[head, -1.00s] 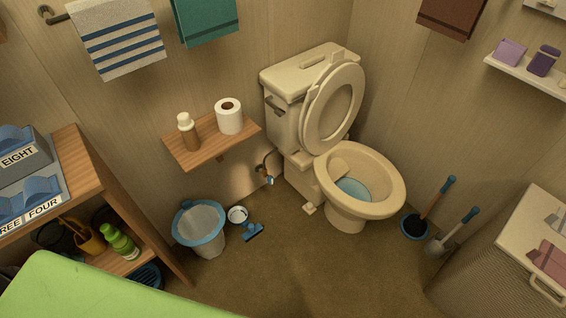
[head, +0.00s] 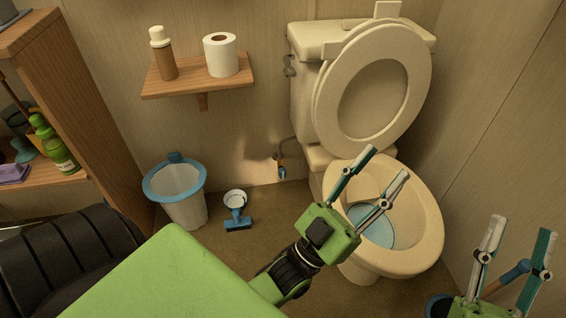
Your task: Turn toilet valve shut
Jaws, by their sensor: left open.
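The toilet valve (head: 281,172) is a small blue piece low on the wall, on a thin pipe left of the toilet. It is too small to tell how far it is turned. The cream toilet (head: 425,225) stands in the corner with its lid and seat raised. My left gripper (head: 385,164) is open and empty. In the picture its fingers cross the toilet bowl, to the right of the valve and apart from it. My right gripper (head: 522,228) is open at the lower right, far from the valve, with its lower part cut off by the frame.
A blue-rimmed bin (head: 185,212) and a blue brush with a white round part (head: 237,215) are on the floor left of the valve. A wooden shelf (head: 197,86) with a bottle and paper roll is above. A wooden rack (head: 95,110) stands left. A blue-handled tool (head: 512,276) is behind my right gripper.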

